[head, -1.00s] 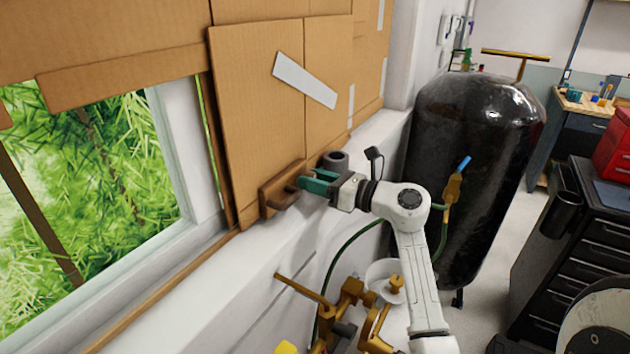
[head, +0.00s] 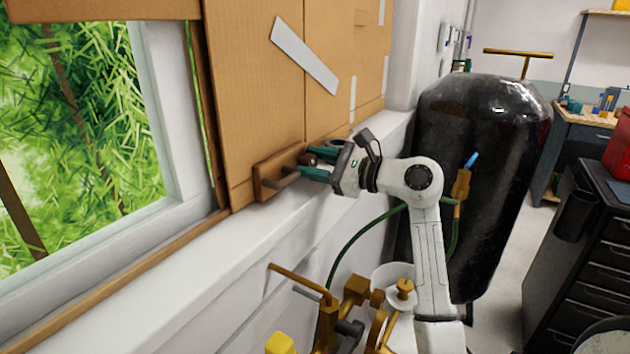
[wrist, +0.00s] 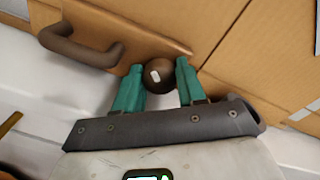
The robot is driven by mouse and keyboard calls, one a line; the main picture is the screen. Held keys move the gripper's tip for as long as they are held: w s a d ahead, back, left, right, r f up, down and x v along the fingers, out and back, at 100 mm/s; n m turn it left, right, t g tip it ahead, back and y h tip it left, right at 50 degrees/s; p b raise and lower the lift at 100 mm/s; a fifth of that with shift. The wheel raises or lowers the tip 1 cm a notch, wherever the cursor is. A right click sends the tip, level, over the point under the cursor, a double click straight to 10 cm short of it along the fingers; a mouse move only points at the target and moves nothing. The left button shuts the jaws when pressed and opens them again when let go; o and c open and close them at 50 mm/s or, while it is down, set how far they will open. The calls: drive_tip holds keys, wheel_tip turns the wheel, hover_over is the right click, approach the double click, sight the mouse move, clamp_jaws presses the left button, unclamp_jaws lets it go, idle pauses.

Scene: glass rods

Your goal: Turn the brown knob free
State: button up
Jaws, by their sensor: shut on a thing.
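The brown knob (wrist: 158,76) is a round dark ball on a wooden plate (wrist: 110,25), with a pale mark on its face. It also shows in the head view (head: 308,159), partly behind my gripper. My gripper (wrist: 153,72) has its green fingers on either side of the knob, shut on it. In the head view my gripper (head: 309,168) reaches in from the right, at the plate's right end. A brown handle (wrist: 75,45) is fixed to the same plate, left of the knob.
Cardboard panels (head: 255,90) stand behind the plate, above a white ledge (head: 190,265). A window (head: 95,110) is at left. A black tank (head: 475,170) stands right of my arm. Brass fittings (head: 357,290) and a green hose (head: 345,255) lie below the ledge.

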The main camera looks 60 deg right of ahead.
drive_tip(key=n+b, duration=0.1)
drive_tip(key=b, duration=0.1)
drive_tip(key=n+b, duration=0.2)
drive_tip(key=b, duration=0.1)
drive_tip(key=n+b, duration=0.2)
drive_tip(key=shift+f, duration=0.35)
drive_tip(key=n+b, duration=0.3)
drive_tip(key=b, duration=0.1)
drive_tip(key=shift+r+h, duration=0.15)
drive_tip(key=shift+h, duration=0.15)
drive_tip(key=shift+a+n+b, duration=0.1)
drive_tip(key=shift+n+b, duration=0.4)
drive_tip(key=o, duration=0.8)
drive_tip(key=shift+r, duration=0.1)
drive_tip(key=shift+s, duration=0.1)
drive_tip(key=s, duration=1)
drive_tip(key=shift+s+a+r, duration=0.25)
drive_tip(key=shift+s+r, duration=0.05)
drive_tip(key=shift+s, duration=0.05)
